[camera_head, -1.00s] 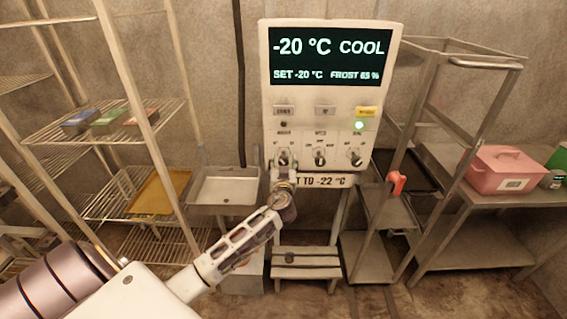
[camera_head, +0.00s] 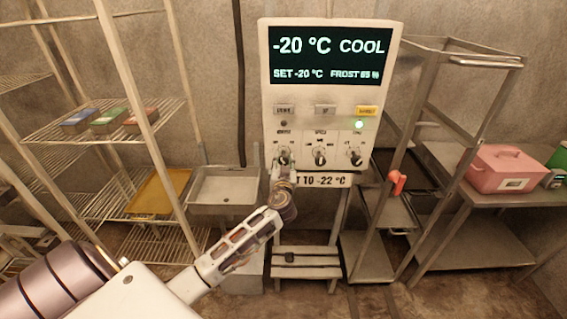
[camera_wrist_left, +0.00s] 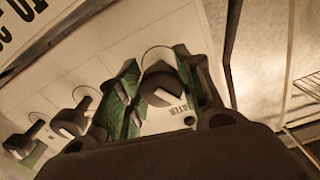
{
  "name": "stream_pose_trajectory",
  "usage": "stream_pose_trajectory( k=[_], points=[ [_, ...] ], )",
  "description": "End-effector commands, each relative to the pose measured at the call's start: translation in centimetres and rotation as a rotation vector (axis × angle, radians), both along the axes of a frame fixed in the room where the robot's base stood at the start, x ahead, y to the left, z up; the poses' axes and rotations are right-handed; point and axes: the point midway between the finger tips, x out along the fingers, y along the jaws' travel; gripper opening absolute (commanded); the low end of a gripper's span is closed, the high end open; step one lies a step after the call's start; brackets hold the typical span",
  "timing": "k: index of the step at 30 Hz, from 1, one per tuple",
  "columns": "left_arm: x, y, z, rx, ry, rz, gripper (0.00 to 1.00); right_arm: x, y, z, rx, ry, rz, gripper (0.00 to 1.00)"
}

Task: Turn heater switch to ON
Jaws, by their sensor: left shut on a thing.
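The heater switch is the leftmost of three round knobs on the white control panel (camera_head: 268,100). The heater knob (camera_wrist_left: 165,84) is dark with a pale pointer, beside a label partly reading "ATER" in the left wrist view. My left gripper (camera_wrist_left: 160,92) has its green-padded fingers on both sides of this knob and is shut on it. In the head view, my left gripper (camera_head: 281,172) reaches up to the panel's lower left and partly covers the knob. The exact ON mark is not readable. My right gripper is not in view.
The middle knob (camera_head: 320,155) and right knob (camera_head: 355,156) sit close beside. The display (camera_head: 330,55) reads -20 °C COOL. A metal sink (camera_head: 225,188), wire shelves and a steel rack (camera_head: 440,85) flank the panel.

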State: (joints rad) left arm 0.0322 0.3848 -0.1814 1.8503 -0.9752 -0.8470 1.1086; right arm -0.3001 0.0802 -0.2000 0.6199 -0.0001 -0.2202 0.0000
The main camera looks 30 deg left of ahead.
Motion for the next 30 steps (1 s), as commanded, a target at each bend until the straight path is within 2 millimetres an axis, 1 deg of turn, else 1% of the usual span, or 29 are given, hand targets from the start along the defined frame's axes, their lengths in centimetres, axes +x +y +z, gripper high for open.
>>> stream_pose_trajectory(
  k=[14,30],
  points=[
    [-0.08,0.10,-0.08,0.241,0.150,0.000,0.12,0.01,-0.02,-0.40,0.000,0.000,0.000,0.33],
    [-0.12,0.15,0.08,0.568,0.351,-0.001,0.12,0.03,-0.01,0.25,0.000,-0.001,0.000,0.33]
  ],
)
